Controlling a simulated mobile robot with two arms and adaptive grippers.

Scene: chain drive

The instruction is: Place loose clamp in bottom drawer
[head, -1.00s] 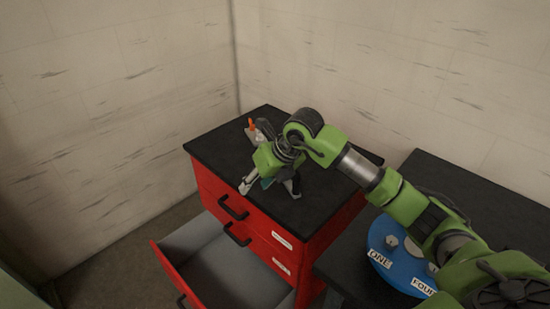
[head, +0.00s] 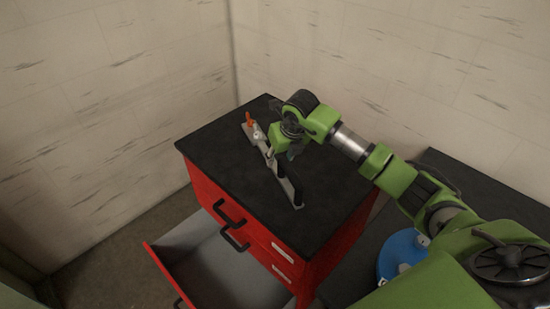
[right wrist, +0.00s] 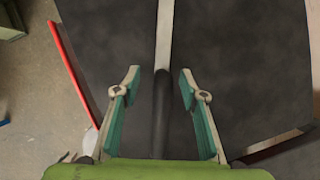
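The loose clamp (head: 258,139) lies on the black cabinet top, with an orange tip toward the back left and a long metal bar and black handle toward the front. My right gripper (head: 281,157) is over the middle of the clamp in the head view and partly hides it. In the right wrist view my right gripper (right wrist: 160,83) is open, with teal-padded fingers on either side of the clamp's black handle (right wrist: 160,115) and gaps at both sides. The open bottom drawer (head: 222,276) of the red cabinet looks empty. My left gripper is not in view.
The cabinet top (head: 225,150) is otherwise clear. Black drawer handles (head: 236,240) stick out above the open drawer. A dark table with a blue round object (head: 398,252) stands at the right. Walls are close behind and at the left.

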